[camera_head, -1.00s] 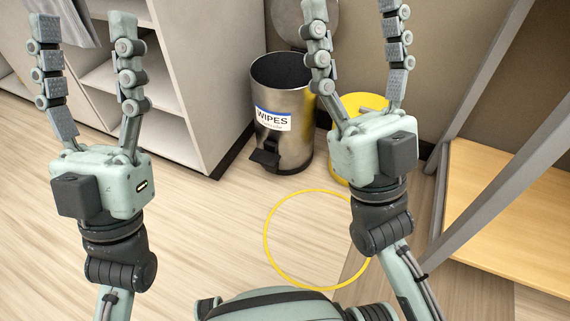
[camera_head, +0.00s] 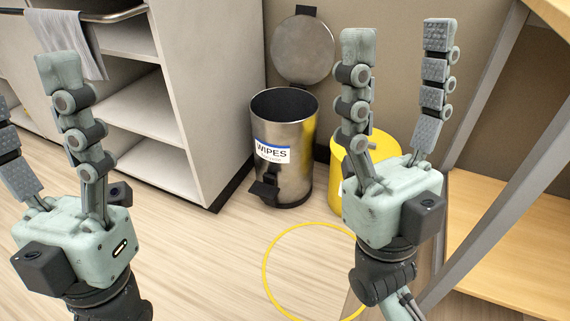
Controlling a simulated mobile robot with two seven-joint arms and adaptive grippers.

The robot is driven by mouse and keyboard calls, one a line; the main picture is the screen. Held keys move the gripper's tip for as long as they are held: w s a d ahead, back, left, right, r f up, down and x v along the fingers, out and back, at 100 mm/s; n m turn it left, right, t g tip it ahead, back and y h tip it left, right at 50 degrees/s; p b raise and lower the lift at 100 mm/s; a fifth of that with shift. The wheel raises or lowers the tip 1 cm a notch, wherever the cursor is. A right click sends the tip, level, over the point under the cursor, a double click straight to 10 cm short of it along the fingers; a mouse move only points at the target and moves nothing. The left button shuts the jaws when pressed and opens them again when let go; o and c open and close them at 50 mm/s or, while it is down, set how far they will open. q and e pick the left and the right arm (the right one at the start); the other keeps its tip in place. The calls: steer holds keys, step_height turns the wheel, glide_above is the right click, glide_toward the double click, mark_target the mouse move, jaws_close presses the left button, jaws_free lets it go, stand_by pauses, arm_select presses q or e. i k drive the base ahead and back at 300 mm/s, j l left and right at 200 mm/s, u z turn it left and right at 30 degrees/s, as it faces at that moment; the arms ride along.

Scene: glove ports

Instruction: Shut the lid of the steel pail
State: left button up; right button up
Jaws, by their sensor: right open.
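The steel pail (camera_head: 295,178) stands upright on the floor in the middle of the head view, with a "WIPES" label and a black pedal at its front. Its round lid (camera_head: 303,52) stands raised behind the open rim, near the wall. My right gripper (camera_head: 398,32) is open and empty, in front of and to the right of the pail, with its fingers pointing up in the picture. My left gripper (camera_head: 28,82) is at the left, its fingers spread apart and nothing seen between them; one finger is cut by the picture's left edge.
A yellow bin (camera_head: 340,172) stands right of the pail, partly behind my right gripper. A yellow ring (camera_head: 268,262) marks the floor in front. A white shelf unit (camera_head: 215,120) stands left, with a grey towel (camera_head: 70,42). A wooden bench (camera_head: 510,240) with grey posts is at right.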

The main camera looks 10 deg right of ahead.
mark_target(304, 48)
steer(key=i+l, duration=0.1)
steer(key=i, duration=0.5)
steer(key=i+l, duration=0.1)
steer(key=i, duration=0.5)
